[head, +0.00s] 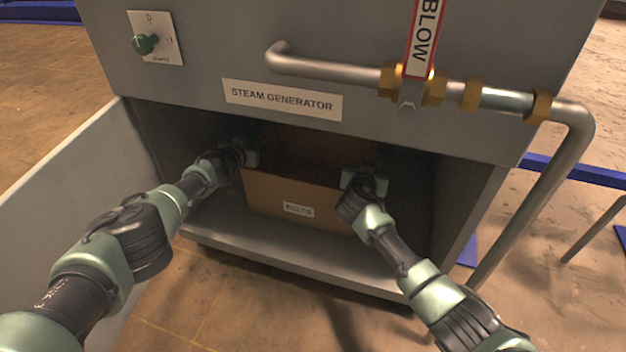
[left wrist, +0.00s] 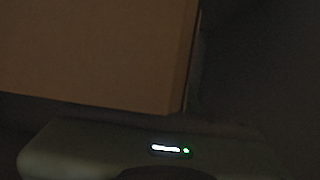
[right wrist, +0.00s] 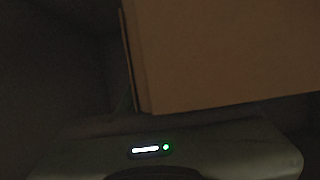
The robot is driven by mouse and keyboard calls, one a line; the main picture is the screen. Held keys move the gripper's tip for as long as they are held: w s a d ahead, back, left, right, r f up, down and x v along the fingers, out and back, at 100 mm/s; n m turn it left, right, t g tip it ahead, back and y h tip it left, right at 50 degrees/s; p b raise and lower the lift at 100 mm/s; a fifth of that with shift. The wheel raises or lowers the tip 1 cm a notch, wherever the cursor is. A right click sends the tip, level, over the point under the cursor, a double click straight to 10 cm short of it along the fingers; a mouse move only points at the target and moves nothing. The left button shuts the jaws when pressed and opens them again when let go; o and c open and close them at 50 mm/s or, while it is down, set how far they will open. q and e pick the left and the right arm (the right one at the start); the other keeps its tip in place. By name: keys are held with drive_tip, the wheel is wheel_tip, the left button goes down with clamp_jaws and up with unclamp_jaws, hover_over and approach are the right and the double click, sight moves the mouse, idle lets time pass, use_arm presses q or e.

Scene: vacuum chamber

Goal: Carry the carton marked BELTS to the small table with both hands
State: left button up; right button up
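A brown carton (head: 290,198) stands in the open lower compartment of the steam generator. Its small white label (head: 298,210) is blurred; I cannot tell if it reads BELTS or BOLTS. My left gripper (head: 246,156) is at the carton's upper left edge. My right gripper (head: 358,180) is at its upper right edge. The carton's wall fills much of the left wrist view (left wrist: 90,50) and the right wrist view (right wrist: 230,50), close to each gripper. Fingertips are hidden or dark, so I cannot tell whether they grip. The small table is not in view.
The compartment floor (head: 260,245) projects under the carton, with cabinet walls close on both sides. A grey panel (head: 75,190) stands at the left. A pipe (head: 540,190) with brass fittings runs along the front and down the right. Blue rails (head: 580,172) lie at the right.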

use_arm(q)
clamp_jaws()
use_arm(e)
clamp_jaws()
idle(0.9)
